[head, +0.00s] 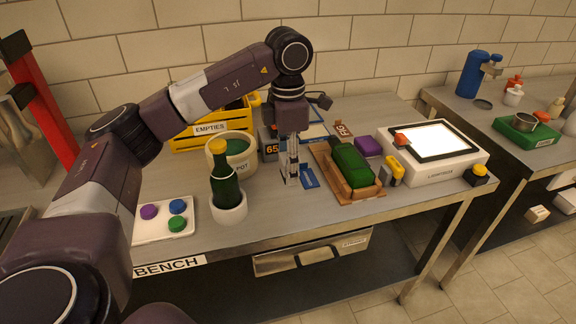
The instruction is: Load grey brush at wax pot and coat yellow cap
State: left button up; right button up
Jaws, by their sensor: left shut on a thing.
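A green bottle (225,187) with a yellow cap (217,146) stands upright in a white round holder (230,211) near the front of the bench. The cream wax pot (245,168), with green inside, stands just behind it; its label is partly hidden by the bottle. My left gripper (291,178) points down to the right of the pot and bottle, low over the bench. It is shut on a slim grey thing, apparently the grey brush, mostly hidden by the fingers. A blue piece (309,177) lies right beside the fingertips. My right gripper is out of view.
A white palette (160,230) with coloured discs lies left of the bottle. A yellow EMPTIES crate (189,143) stands behind the pot. A wooden tray (356,196) with a green bottle lying in it and a white lightbox (431,172) are to the right.

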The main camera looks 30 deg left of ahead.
aim_at(288, 201)
pick_arm(q)
jog(key=shift+f, duration=0.1)
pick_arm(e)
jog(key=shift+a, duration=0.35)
pick_arm(q)
jog(key=shift+f, duration=0.1)
jog(key=shift+f+b, duration=0.95)
jog(key=shift+f, duration=0.4)
jog(key=shift+f+b, duration=1.05)
jog(key=shift+f, duration=0.7)
jog(key=shift+f+b, duration=0.45)
jog(key=shift+f, duration=0.3)
jog(key=o, duration=1.3)
jog(key=shift+r, duration=0.2)
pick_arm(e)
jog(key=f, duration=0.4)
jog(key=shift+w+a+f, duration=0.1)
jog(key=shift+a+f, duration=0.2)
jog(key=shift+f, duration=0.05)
pick_arm(q)
jog(key=shift+o, duration=0.2)
jog(key=shift+r+p, duration=0.2)
jog(key=shift+p, duration=0.1)
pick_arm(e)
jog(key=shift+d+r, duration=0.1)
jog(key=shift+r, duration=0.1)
pick_arm(q)
jog(key=shift+r, duration=0.25)
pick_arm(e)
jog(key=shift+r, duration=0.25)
